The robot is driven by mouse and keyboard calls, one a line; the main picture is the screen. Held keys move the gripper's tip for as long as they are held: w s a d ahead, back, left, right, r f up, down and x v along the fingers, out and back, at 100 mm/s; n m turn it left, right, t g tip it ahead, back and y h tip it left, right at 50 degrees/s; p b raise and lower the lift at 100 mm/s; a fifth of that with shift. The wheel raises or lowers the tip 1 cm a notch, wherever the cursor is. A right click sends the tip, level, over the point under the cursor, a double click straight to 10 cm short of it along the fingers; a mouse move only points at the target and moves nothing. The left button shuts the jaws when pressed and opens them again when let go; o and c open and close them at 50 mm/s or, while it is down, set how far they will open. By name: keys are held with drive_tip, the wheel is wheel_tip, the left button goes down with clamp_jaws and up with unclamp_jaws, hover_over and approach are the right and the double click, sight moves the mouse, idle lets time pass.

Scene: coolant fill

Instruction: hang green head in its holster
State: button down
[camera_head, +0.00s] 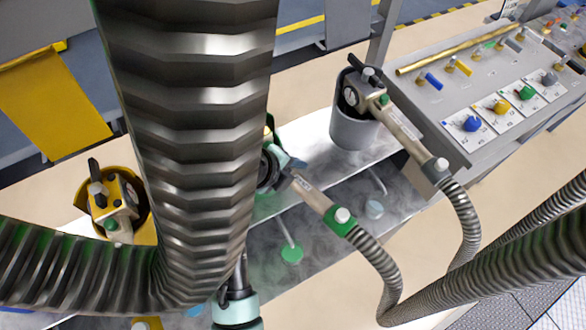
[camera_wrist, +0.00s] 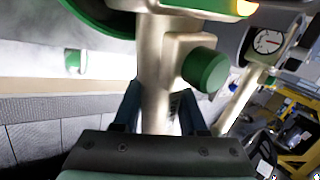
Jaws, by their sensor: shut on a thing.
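The green head (camera_head: 310,192), a metal handle with a green collar, is near the middle of the head view, its front end hidden behind a large ribbed hose. In the wrist view, its metal body (camera_wrist: 152,70) with a green knob (camera_wrist: 205,70) fills the middle. My gripper (camera_wrist: 158,105) is shut on this body, one dark finger on each side. In the head view my teal gripper (camera_head: 272,168) shows only partly beside the hose. A green curved rim (camera_wrist: 98,14) is cut off at upper left in the wrist view; I cannot tell whether the head is inside it.
A grey holster (camera_head: 352,132) holds a grey-collared head to the right. A yellow holster (camera_head: 139,190) holds another head at left. A console (camera_head: 450,95) with coloured knobs lies at upper right. Ribbed hoses (camera_head: 195,150) cross the head view.

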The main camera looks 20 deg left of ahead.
drive_tip(key=shift+f+b, duration=0.5)
drive_tip(key=shift+f, duration=0.15)
drive_tip(key=shift+c, duration=1.9)
unclamp_jaws()
drive_tip(key=b+v, duration=0.2)
drive_tip(key=v, duration=1.1)
